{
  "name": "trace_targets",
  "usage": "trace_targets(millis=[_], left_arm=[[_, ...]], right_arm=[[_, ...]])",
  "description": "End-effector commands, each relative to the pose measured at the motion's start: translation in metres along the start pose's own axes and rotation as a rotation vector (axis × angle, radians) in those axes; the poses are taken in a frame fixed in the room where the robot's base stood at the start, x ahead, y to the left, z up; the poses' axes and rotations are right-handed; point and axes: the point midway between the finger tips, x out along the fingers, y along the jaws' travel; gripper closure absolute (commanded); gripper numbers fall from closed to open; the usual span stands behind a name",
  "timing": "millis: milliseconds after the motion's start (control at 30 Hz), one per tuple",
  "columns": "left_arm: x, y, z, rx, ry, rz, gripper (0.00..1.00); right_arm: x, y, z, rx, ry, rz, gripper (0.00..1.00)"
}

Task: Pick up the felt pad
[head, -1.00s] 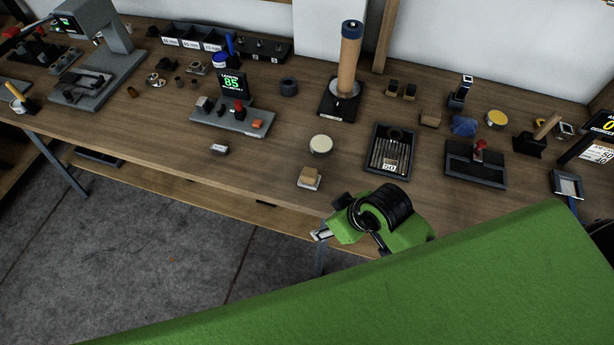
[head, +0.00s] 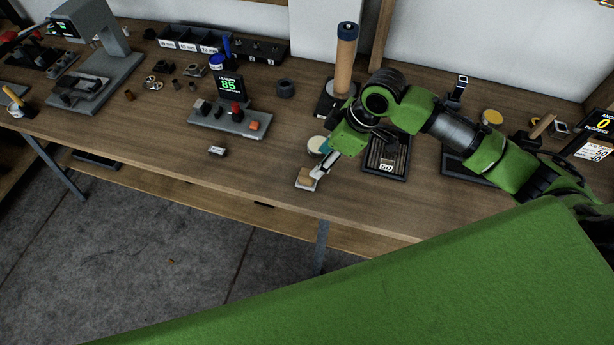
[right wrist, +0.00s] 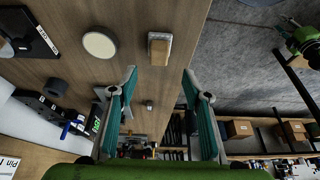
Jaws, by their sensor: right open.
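A small tan block on a thin pale grey base, which looks like the felt pad (head: 305,176), lies near the table's front edge in the head view. In the right wrist view the felt pad (right wrist: 160,48) is ahead of the fingers, roughly centred between them. My right gripper (head: 322,172) is just to the right of the pad in the head view, close to it and partly overlapping it in the picture. In the right wrist view my right gripper (right wrist: 160,78) has its two teal-lined fingers spread apart with nothing between them. My left gripper is not in view.
A dark slotted tray (head: 385,166) is to the right. A small metal block (head: 217,150) lies left, with clear wood between.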

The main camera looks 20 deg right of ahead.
Motion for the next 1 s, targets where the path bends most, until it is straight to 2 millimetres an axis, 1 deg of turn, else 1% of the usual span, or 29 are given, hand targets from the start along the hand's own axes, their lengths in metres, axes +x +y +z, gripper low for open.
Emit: trace_targets(millis=[33,100,200,367,467,600,700,833,1000], left_arm=[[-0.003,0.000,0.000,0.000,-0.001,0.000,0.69],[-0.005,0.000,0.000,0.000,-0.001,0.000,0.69],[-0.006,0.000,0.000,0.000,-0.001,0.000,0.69],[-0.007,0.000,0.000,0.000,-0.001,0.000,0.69],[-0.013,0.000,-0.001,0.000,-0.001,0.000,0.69],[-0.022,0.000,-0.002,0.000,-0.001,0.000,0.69],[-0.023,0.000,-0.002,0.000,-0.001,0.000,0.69],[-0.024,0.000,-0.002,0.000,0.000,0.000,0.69],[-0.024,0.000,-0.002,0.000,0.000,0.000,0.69]], right_arm=[[0.011,-0.001,0.000,0.002,-0.002,-0.004,0.56],[0.024,-0.001,-0.001,0.000,-0.001,-0.002,0.56],[0.038,-0.001,-0.001,0.001,0.000,-0.001,0.56],[0.049,0.000,-0.001,0.000,0.000,0.000,0.56],[0.057,-0.001,-0.002,0.001,-0.001,-0.001,0.56],[0.076,0.001,-0.003,0.002,-0.001,-0.001,0.56],[0.091,0.001,-0.003,0.001,-0.001,-0.001,0.56],[0.100,0.002,-0.002,0.000,0.001,0.001,0.56],[0.101,0.002,-0.002,-0.001,0.000,0.002,0.56]])
